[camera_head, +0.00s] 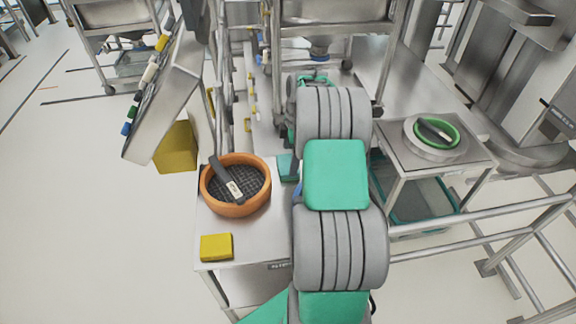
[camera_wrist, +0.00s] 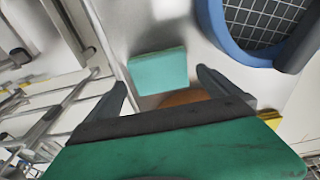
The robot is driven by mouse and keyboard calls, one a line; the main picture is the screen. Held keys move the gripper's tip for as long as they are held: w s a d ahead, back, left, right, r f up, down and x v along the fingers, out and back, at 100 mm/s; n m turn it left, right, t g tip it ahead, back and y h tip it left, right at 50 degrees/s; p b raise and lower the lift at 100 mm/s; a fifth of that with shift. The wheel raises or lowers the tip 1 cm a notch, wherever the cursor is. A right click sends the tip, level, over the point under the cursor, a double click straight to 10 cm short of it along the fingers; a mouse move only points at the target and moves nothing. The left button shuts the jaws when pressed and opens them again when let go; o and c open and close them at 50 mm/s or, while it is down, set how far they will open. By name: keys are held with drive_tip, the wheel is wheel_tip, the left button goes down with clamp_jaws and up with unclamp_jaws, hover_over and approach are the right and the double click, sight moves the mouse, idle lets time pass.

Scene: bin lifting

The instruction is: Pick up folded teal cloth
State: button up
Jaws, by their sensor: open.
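The folded teal cloth (camera_wrist: 158,70) is a flat square block on the pale table top, ahead of my fingertips in the wrist view. In the head view only its left part (camera_head: 287,168) shows, beside my arm, which hides the rest. My gripper (camera_wrist: 165,88) is open and empty, one dark finger to each side of the cloth's near edge in the picture. The fingers look apart from the cloth; the exact gap cannot be told. My arm hides the gripper in the head view.
An orange bowl (camera_head: 209,201) with dark mesh and a black-handled tool stands left of the cloth. A yellow block (camera_head: 216,247) lies at the table's front. A blue-rimmed mesh bowl (camera_wrist: 216,28) is close to the cloth. A side stand (camera_head: 466,158) holds a green-rimmed bowl.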

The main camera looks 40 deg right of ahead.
sight(288, 163)
drive_tip(key=f, duration=0.3)
drive_tip(key=shift+w+a+f, duration=0.15)
drive_tip(key=shift+a+f, duration=0.05)
drive_tip(key=shift+a, duration=0.05)
drive_tip(key=c, duration=1.1)
